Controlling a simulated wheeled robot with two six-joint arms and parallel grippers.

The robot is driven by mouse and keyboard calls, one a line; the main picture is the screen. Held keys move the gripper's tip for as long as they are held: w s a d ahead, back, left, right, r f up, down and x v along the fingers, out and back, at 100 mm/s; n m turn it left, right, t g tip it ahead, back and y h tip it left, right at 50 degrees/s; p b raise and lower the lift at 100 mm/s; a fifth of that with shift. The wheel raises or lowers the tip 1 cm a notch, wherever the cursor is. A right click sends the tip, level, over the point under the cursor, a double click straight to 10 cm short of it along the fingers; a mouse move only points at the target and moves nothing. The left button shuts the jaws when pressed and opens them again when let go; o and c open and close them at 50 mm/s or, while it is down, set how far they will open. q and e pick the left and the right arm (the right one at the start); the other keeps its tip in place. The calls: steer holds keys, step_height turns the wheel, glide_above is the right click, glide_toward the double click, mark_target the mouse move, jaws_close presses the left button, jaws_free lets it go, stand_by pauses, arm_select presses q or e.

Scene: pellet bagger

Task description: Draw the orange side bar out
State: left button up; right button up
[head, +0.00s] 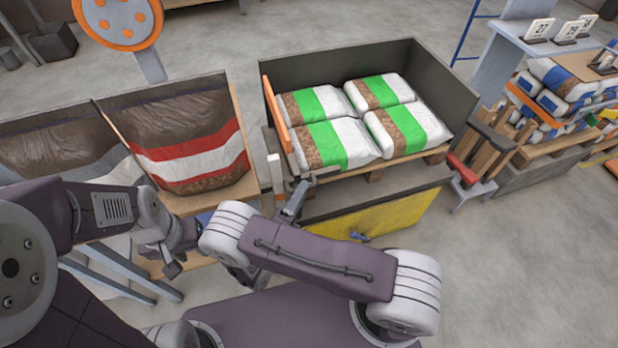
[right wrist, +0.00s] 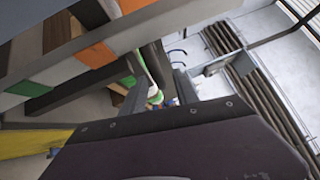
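The orange side bar (head: 276,115) runs along the left side of the grey-walled bin (head: 350,62), beside the bags. My right gripper (head: 300,190) is at the bin's front left corner, close below the bar's near end. In the right wrist view its two fingers (right wrist: 160,90) stand apart with a gap between them, and I see nothing clamped there. A pale beam with orange patches (right wrist: 96,55) crosses the left of that view; I cannot tell whether it is the side bar. My left gripper (head: 172,262) hangs lower left, away from the bar; its fingers are unclear.
Several green-striped bags (head: 330,143) lie on a pallet in the bin. A yellow panel (head: 375,217) is below its front. A red-striped bag (head: 195,150) stands to the left. Shelving with blue-and-white bags (head: 555,80) is at the right. Floor at lower right is clear.

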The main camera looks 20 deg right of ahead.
steer(key=x, duration=0.5)
steer(key=shift+c, duration=0.4)
jaws_close()
steer(key=shift+r, duration=0.1)
stand_by(0.8)
